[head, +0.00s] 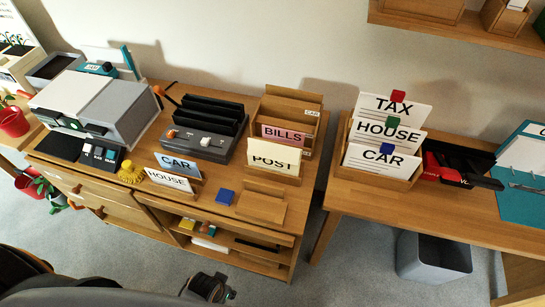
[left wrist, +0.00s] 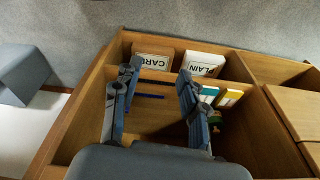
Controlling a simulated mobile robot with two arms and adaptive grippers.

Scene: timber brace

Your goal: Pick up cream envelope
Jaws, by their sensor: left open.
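No item that I can clearly identify as a cream envelope shows. A cream card marked POST (head: 274,158) stands in a wooden rack on the left desk in the head view. My left gripper (head: 210,288) is at the bottom of the head view, in front of the desk's open shelf (head: 230,248). In the left wrist view my left gripper (left wrist: 159,72) is open, with nothing between its fingers. My right gripper is not in view.
Teal (left wrist: 208,92) and yellow (left wrist: 229,97) items lie in the compartment beside the right finger. Wooden walls border it. A grey bin (head: 434,257) stands under the right desk.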

